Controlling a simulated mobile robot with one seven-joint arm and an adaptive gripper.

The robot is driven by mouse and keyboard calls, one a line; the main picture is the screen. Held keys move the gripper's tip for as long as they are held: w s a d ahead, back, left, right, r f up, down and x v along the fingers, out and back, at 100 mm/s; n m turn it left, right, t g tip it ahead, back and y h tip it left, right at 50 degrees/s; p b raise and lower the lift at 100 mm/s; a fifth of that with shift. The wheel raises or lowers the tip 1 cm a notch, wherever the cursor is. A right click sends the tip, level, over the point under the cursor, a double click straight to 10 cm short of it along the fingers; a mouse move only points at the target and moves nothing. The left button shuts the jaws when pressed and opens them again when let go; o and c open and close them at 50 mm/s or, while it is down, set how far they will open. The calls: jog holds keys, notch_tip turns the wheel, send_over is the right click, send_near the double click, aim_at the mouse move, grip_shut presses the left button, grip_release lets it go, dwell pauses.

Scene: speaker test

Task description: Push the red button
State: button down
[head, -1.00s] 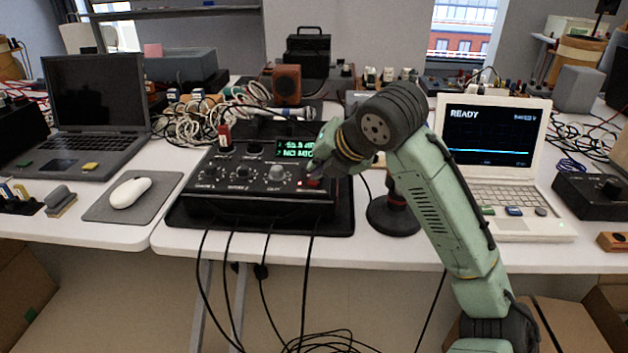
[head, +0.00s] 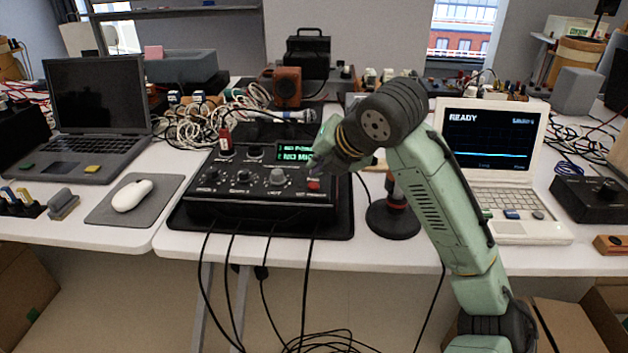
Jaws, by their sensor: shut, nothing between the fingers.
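The box has several knobs and a green-lit display (head: 295,153) and sits on a black tray. My gripper (head: 316,172) is shut and empty. Its dark tip is just above and behind the red button in the picture, apart from it as far as I can tell. The button's face is in plain view. The wrist hides the right rear part of the box.
A black stand (head: 393,217) is right of the box, close under my arm. A white laptop (head: 502,192) reads READY at the right. A mouse (head: 132,194) on a grey pad and a dark laptop (head: 97,115) are at the left. Cables hang off the table's front.

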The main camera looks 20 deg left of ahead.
aim_at(317, 184)
notch_tip(317, 184, up, 6)
jog(key=p, duration=0.4)
jog(key=shift+p, duration=0.4)
